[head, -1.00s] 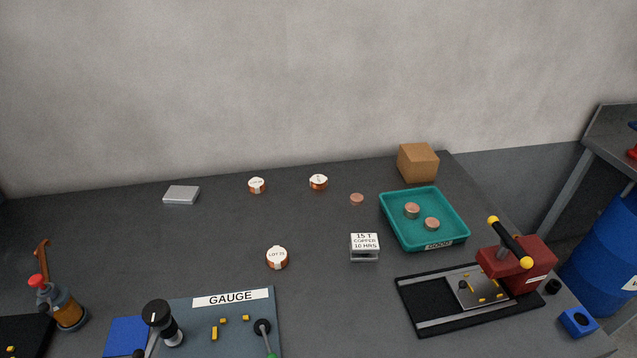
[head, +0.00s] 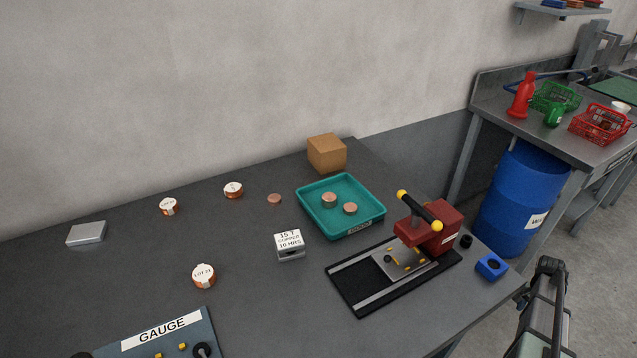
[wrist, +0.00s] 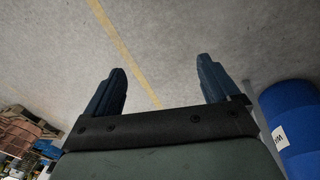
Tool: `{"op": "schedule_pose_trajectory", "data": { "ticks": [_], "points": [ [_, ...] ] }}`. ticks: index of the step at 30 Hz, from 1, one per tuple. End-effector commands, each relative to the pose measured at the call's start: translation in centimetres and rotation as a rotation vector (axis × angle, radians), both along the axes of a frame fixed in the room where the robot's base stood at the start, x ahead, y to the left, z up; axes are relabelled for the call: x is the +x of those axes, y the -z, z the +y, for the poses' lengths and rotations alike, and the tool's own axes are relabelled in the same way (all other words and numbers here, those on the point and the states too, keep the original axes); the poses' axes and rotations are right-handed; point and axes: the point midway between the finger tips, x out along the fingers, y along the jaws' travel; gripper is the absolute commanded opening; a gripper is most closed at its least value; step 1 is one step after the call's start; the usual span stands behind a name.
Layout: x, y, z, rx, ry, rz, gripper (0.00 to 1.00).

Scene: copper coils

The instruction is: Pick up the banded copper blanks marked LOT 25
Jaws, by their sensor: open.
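Three banded copper blanks with white tops stand on the dark bench in the head view. The nearest blank (head: 204,275) has a label that seems to read LOT 21. The back left blank (head: 168,206) and the back middle blank (head: 233,190) have labels too small to read surely. My gripper (wrist: 162,66) is open and empty in the wrist view, with bare floor beyond its dark fingers. In the head view, my gripper (head: 549,275) is at the lower right, off the bench's right edge and far from the blanks.
A sign (head: 290,245) reading 15 T COPPER 10 HRS stands right of the nearest blank. A teal tray (head: 363,227) holds two bare copper discs; another disc (head: 274,199) lies beside it. A red press (head: 440,230) stands near the right edge. A blue drum (head: 515,205) stands beyond.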

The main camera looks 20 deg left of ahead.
Motion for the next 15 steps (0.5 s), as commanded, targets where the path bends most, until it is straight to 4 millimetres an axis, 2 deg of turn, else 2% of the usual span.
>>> {"op": "schedule_pose_trajectory", "data": {
  "ticks": [1,3,11,15],
  "points": [
    [1.6,-1.6,-0.8,-0.006,0.05,-0.022,0.89],
    [3.2,-3.8,-1.6,-0.012,0.13,-0.046,0.89],
    [8.6,-13.1,-4.0,-0.019,0.431,-0.14,0.89],
    [11.2,-18.5,-4.9,-0.015,0.59,-0.188,0.89]
  ]
}}
